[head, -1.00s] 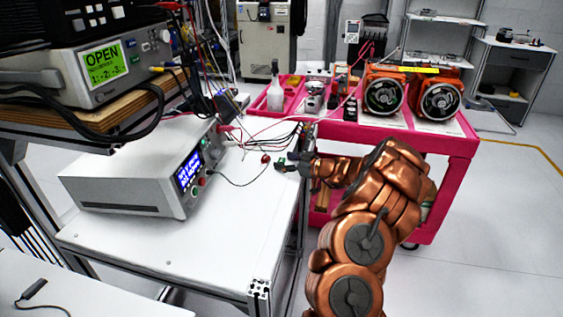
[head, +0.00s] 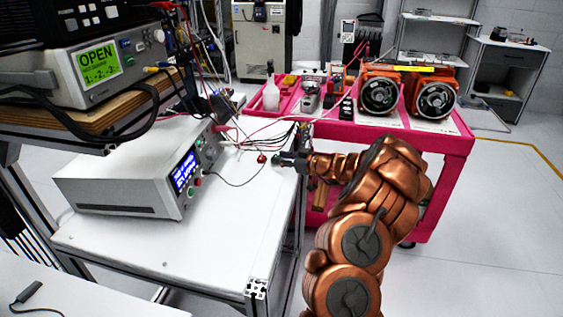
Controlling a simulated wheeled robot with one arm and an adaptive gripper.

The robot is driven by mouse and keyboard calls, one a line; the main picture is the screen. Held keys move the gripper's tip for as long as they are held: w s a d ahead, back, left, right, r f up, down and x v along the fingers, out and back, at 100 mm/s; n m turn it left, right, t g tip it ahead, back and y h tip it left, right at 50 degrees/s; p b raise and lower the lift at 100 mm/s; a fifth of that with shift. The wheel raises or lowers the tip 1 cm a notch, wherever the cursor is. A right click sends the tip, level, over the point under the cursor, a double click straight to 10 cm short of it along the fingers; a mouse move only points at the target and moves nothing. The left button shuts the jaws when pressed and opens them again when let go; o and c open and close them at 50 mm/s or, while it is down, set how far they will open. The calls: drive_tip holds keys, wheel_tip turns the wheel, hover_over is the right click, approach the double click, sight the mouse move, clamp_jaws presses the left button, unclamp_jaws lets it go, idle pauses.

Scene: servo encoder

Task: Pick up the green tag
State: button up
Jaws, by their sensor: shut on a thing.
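The green tag (head: 276,160) shows as a tiny green spot at the tips of my gripper (head: 281,160), over the right part of the white bench top (head: 225,215). My gripper is shut on it, and the dark fingers hide most of it. My copper arm reaches in from the lower right. Whether the tag is clear of the bench top is too small to tell.
A small red object (head: 261,158) lies just left of my gripper, with thin wires around it. A white power supply (head: 140,168) stands on the bench. A pink cart (head: 455,150) with orange motors (head: 380,90) stands behind my arm.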

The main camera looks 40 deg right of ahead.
wheel_tip(320, 180, up, 27)
drive_tip(key=b, duration=0.3)
